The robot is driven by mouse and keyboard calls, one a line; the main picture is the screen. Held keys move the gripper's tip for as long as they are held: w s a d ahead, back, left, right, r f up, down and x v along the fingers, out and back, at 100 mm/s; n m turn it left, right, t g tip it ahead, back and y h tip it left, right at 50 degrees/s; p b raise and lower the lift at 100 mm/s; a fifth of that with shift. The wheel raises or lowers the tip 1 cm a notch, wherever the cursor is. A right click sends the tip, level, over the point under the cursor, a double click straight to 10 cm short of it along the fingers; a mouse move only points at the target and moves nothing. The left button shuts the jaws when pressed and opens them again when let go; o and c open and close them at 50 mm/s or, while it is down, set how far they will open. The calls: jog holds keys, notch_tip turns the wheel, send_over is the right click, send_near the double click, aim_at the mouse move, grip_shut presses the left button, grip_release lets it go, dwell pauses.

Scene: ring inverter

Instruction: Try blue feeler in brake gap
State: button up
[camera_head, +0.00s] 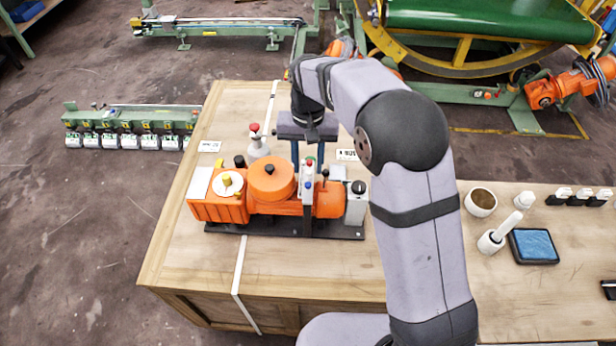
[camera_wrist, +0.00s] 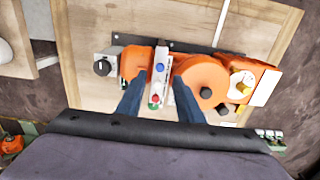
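An orange machine (camera_head: 268,180) on a black base plate stands on the wooden table; it also shows in the wrist view (camera_wrist: 205,80). A narrow pale block (camera_head: 307,190) with small coloured knobs sits on it; the wrist view shows a blue knob (camera_wrist: 160,67) and a red knob (camera_wrist: 155,98). I cannot tell for sure which part is the blue feeler, and no brake gap can be made out. My gripper (camera_wrist: 159,88) points down at the machine's far side, its two dark blue fingers apart, one on each side of the block. Nothing is visibly held.
A white post with a red knob (camera_head: 256,140) stands behind the machine. A grey unit (camera_head: 357,202) stands at its right end. To the right are a brown-filled cup (camera_head: 481,202), a white-handled tool (camera_head: 497,236) and a blue pad (camera_head: 534,246). The front table area is clear.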

aim_at(308, 184)
jog(key=shift+f+p, duration=0.95)
jog(key=shift+f, duration=2.25)
grip_shut()
